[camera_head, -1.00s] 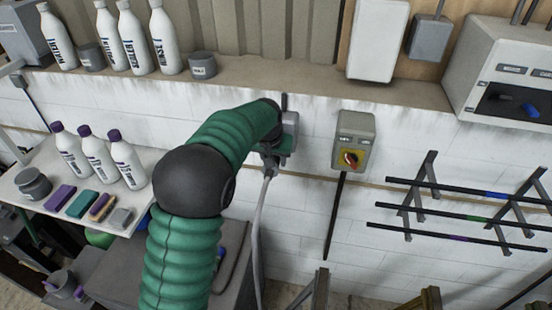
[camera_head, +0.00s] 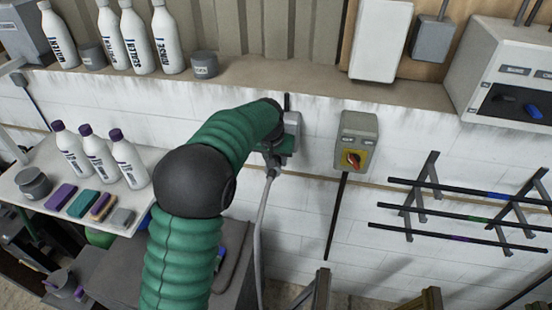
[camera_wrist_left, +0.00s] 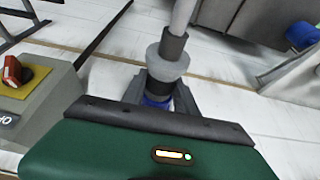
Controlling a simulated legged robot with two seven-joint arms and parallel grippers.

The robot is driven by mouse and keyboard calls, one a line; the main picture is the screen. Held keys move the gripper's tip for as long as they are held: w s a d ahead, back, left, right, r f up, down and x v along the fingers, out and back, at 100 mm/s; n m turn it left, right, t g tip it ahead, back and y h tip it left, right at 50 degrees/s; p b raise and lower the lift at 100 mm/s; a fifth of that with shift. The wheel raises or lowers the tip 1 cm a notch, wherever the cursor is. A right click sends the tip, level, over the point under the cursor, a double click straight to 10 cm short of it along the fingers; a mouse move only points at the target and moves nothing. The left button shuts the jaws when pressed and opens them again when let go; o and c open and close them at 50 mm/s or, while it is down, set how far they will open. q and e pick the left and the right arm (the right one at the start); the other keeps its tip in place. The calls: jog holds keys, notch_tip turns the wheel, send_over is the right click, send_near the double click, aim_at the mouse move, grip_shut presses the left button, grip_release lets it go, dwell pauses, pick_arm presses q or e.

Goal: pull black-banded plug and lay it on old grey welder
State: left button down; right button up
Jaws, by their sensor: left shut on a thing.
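My left gripper (camera_head: 274,160) is at a grey wall socket box (camera_head: 292,124), partly hidden behind my green arm. In the left wrist view the gripper (camera_wrist_left: 160,98) is shut on the plug (camera_wrist_left: 168,62), which has a grey collar, a black band and a blue part between the fingers. Its grey cable (camera_head: 262,225) hangs down from the plug. Whether the plug is still seated in the socket is hidden. A grey box-like unit with a dark top (camera_head: 232,268), possibly the old welder, stands low behind my arm, mostly covered. My right gripper is out of view.
A switch box with a red knob (camera_head: 354,142) is on the wall right of the socket. Dark rods on brackets (camera_head: 455,212) stick out farther right. A shelf with white bottles (camera_head: 95,155) and sponges is at left. A ledge (camera_head: 290,80) runs above the socket.

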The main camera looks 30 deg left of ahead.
aim_at(272, 171)
pick_arm(q)
jog(key=shift+d, duration=0.15)
jog(key=shift+f, duration=0.1)
jog(key=shift+s+a, duration=0.1)
jog(key=shift+a, duration=0.1)
jog(key=shift+s+d+f, duration=0.1)
jog(key=shift+s+d+r, duration=0.15)
jog(key=shift+s+r, duration=0.1)
jog(key=shift+s, duration=0.15)
jog(key=shift+s+b, duration=0.25)
jog(key=shift+b, duration=0.25)
jog(key=shift+s+d+f+b, duration=0.1)
jog(key=shift+s+f+b, duration=0.05)
jog(key=shift+s+b, duration=0.15)
jog(key=shift+s+d+b, duration=0.2)
jog(key=shift+s+b, duration=0.1)
jog(key=shift+s, duration=0.35)
jog(key=shift+s+d+b, duration=0.2)
jog(key=shift+s+b, duration=0.1)
jog(key=shift+s, duration=0.35)
